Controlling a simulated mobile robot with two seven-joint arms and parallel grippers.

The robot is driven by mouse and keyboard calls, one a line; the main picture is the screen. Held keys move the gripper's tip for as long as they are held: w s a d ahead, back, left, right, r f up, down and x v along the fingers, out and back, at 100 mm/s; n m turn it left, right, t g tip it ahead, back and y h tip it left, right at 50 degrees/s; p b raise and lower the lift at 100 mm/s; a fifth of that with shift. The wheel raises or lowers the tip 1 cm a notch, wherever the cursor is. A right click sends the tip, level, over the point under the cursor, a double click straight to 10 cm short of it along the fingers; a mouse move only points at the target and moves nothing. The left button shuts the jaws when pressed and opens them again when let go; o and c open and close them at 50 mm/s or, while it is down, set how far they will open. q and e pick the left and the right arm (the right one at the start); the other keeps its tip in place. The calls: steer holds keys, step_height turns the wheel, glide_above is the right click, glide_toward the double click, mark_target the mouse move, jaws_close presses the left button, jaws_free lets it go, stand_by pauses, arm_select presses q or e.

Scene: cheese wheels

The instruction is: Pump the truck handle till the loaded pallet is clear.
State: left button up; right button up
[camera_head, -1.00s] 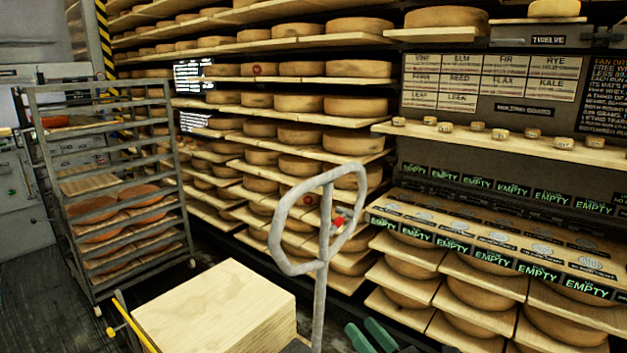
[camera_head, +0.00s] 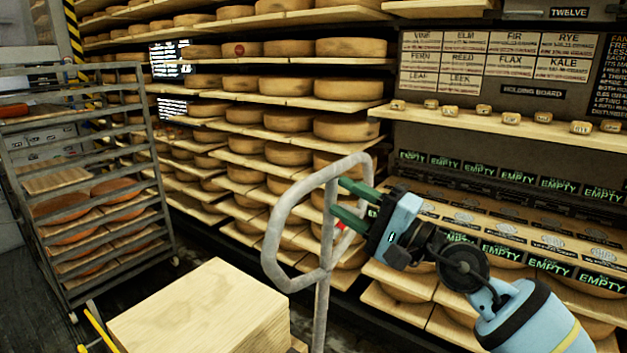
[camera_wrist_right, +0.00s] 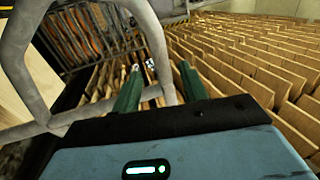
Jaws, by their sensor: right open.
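The truck handle (camera_head: 275,243), a grey tubular loop on an upright post, stands in the middle of the head view. A small red part (camera_head: 340,225) shows beside its right side. My right gripper (camera_head: 337,198) reaches in from the right with open green fingers at the loop's right side. In the right wrist view, the handle's tube (camera_wrist_right: 160,50) runs between the open fingers (camera_wrist_right: 158,72); I cannot tell whether they touch it. A stack of pale boards (camera_head: 200,308) sits left of the post. The pallet under it is not clearly visible. My left gripper is out of view.
A grey wheeled rack (camera_head: 165,190) with orange cheeses stands at left. Shelves of cheese wheels (camera_head: 345,125) fill the back. A ledge with "EMPTY" labels (camera_head: 515,205) lies behind my right arm. A yellow bar (camera_head: 100,330) is near the stack's left edge.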

mark_target(319, 185)
steer(key=x, duration=0.7)
steer(key=shift+w+a, duration=0.15)
steer(key=shift+a, duration=0.15)
jaws_close()
